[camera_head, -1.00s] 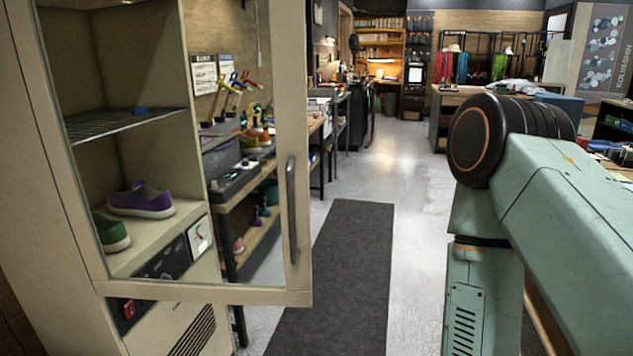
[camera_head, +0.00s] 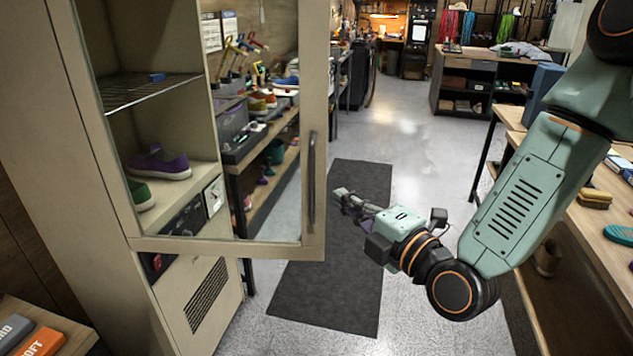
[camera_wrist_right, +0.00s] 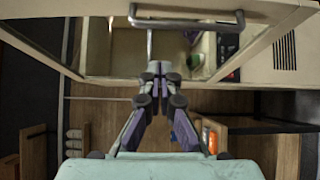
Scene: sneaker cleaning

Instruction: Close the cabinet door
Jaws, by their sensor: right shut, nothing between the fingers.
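The cabinet (camera_head: 75,150) stands at the left in the head view, with its glass-paned door (camera_head: 318,85) swung open toward the aisle. The door has a dark vertical handle (camera_head: 312,180) near its free edge. My right gripper (camera_head: 340,194) is just right of the door's free edge in this view, shut and empty. In the right wrist view, the shut fingers (camera_wrist_right: 160,72) point toward the door frame and the handle (camera_wrist_right: 187,18); whether they touch the door I cannot tell. My left gripper is not in view.
Inside the cabinet are a purple shoe (camera_head: 158,164), a green shoe (camera_head: 140,194) and a wire shelf (camera_head: 150,90). A dark mat (camera_head: 330,295) lies on the floor. A wooden bench (camera_head: 590,235) stands at the right. The aisle beyond is clear.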

